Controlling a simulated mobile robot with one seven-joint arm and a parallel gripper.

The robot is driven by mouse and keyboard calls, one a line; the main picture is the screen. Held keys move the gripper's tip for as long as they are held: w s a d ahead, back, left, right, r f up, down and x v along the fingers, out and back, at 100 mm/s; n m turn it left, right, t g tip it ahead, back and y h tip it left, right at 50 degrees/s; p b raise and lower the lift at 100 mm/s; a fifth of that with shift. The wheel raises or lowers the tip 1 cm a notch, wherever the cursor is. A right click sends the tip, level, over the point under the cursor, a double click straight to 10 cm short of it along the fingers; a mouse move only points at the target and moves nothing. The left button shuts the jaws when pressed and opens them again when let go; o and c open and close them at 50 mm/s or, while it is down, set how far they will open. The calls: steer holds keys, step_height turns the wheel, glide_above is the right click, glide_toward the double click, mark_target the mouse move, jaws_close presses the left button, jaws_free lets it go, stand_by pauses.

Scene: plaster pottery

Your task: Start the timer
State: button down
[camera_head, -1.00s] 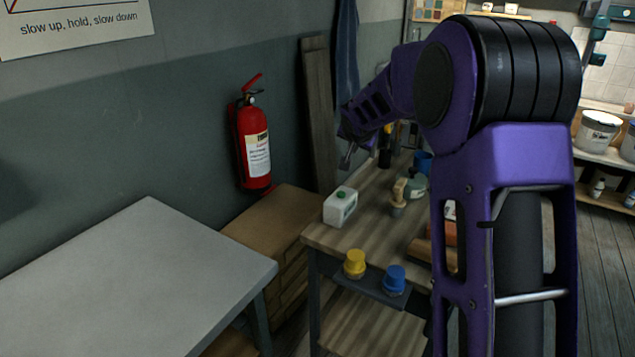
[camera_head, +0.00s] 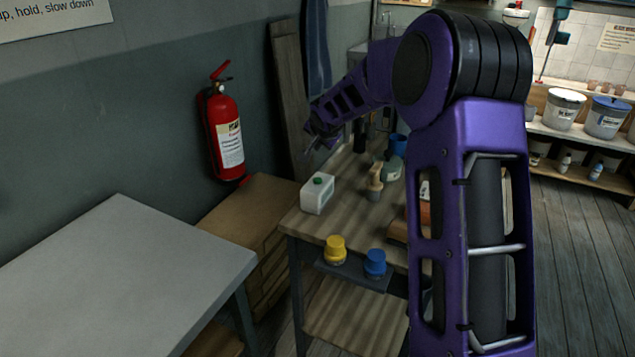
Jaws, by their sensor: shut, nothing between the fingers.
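A white box with a green button on top (camera_head: 317,196) stands on the near left part of the wooden workbench; it looks like the timer, but no display or markings can be read. My gripper (camera_head: 309,152) is small and partly blurred in this view. It is in the air, appearing above the box in the picture and apart from it. Its fingers are shut and hold nothing.
A wooden-handled tool (camera_head: 376,183) and a blue cup (camera_head: 398,144) are further right on the workbench (camera_head: 338,222). A yellow-lidded jar (camera_head: 335,249) and blue-lidded jar (camera_head: 375,262) sit on its front ledge. A fire extinguisher (camera_head: 225,135) hangs left. The grey table (camera_head: 120,265) is bare.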

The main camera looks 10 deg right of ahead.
steer(key=b, duration=0.6)
glide_above(317, 184)
step_height(317, 184, down, 7)
steer(key=shift+f, duration=0.2)
steer(key=shift+f, duration=0.1)
stand_by(1.4)
steer(key=shift+f+b, duration=0.35)
steer(key=shift+b, duration=0.05)
steer(key=shift+f, duration=0.45)
stand_by(0.8)
steer(key=shift+r+p, duration=0.5)
steer(key=shift+r, duration=0.4)
steer(key=shift+r, duration=0.1)
steer(key=shift+r+p, duration=1.65)
steer(key=shift+r, duration=0.75)
